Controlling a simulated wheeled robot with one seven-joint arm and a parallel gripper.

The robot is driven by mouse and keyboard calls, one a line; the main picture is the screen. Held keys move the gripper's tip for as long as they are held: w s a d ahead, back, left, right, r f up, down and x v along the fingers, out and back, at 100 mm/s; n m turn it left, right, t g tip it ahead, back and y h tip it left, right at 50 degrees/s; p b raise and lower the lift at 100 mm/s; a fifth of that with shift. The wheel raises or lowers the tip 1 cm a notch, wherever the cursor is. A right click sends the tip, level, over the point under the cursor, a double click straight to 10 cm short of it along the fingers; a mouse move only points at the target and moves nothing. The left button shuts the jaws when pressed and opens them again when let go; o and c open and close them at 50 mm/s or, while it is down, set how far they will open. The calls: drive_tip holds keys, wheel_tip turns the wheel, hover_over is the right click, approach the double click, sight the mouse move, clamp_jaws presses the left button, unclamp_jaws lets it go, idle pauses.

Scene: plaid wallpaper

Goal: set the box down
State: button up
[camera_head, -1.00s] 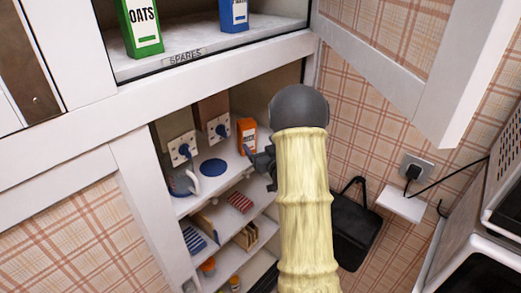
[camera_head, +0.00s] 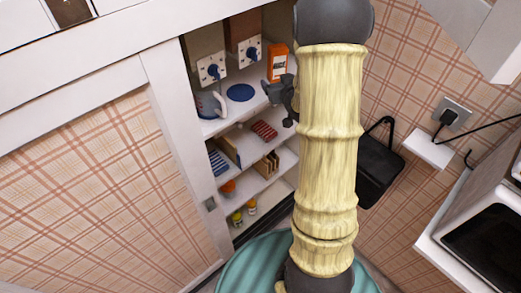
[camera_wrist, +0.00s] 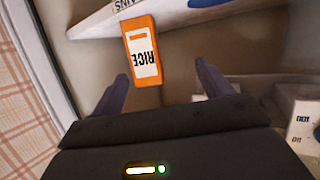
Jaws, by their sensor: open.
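The orange box (camera_head: 278,63) with a white label stands upright on the cupboard's upper inner shelf (camera_head: 221,124), at the right. In the wrist view the box (camera_wrist: 130,41) reads RICE upside down, and its base meets the white shelf (camera_wrist: 178,24). My gripper (camera_head: 268,91) is just in front of the box. In the wrist view my gripper (camera_wrist: 160,78) is open, its two fingers apart with nothing between them. The box is beyond the fingertips, nearer the left finger, with a gap showing.
A blue disc (camera_head: 240,92) and a grey-white mug (camera_head: 208,104) are on the same shelf. Lower shelves hold several small items. A black bag (camera_head: 379,170) hangs at the right.

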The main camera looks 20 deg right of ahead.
drive_tip(key=s+a+f+g+y, duration=0.1)
drive_tip(key=s+a+g, duration=0.4)
drive_tip(key=s+a, duration=0.3)
drive_tip(key=s+a+f+n+g, duration=0.1)
drive_tip(key=s+a+g, duration=0.5)
drive_tip(key=s, duration=1)
drive_tip(key=a, duration=0.3)
drive_tip(key=shift+f+y, duration=0.25)
drive_tip(key=shift+y, duration=0.15)
